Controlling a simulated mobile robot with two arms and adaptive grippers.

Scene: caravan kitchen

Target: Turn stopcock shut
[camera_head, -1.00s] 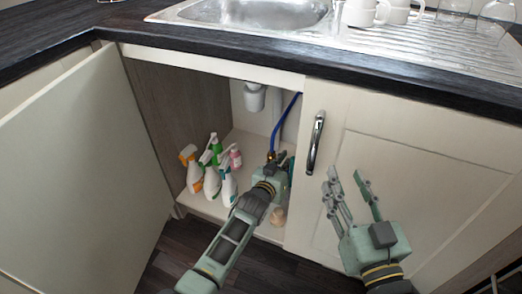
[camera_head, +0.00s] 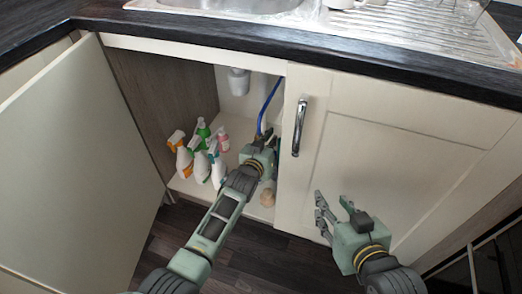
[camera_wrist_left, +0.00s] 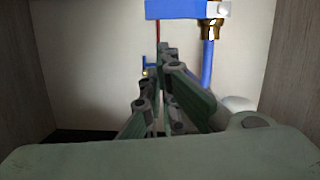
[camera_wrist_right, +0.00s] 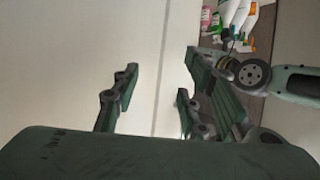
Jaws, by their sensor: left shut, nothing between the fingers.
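In the left wrist view, a small blue handle with a brass-coloured spot (camera_wrist_left: 148,66), which looks like the stopcock, sits just left of my left gripper's (camera_wrist_left: 163,52) fingertips. Contact cannot be judged; the fingers hide part of that area. The left gripper is shut and empty. In the head view it (camera_head: 266,137) reaches into the open sink cabinet, at the lower end of a blue pipe (camera_head: 269,101); the stopcock is not clear there. My right gripper (camera_head: 334,207) is open and empty, in front of the closed right door; its separated fingers show in the right wrist view (camera_wrist_right: 158,68).
Spray bottles (camera_head: 200,165) and a pink bottle (camera_head: 223,140) stand left of my left arm. The open door (camera_head: 80,165) bounds the left; the closed door (camera_head: 400,170) with its handle (camera_head: 300,127) bounds the right. A brass fitting (camera_wrist_left: 210,28) is right of the left fingers.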

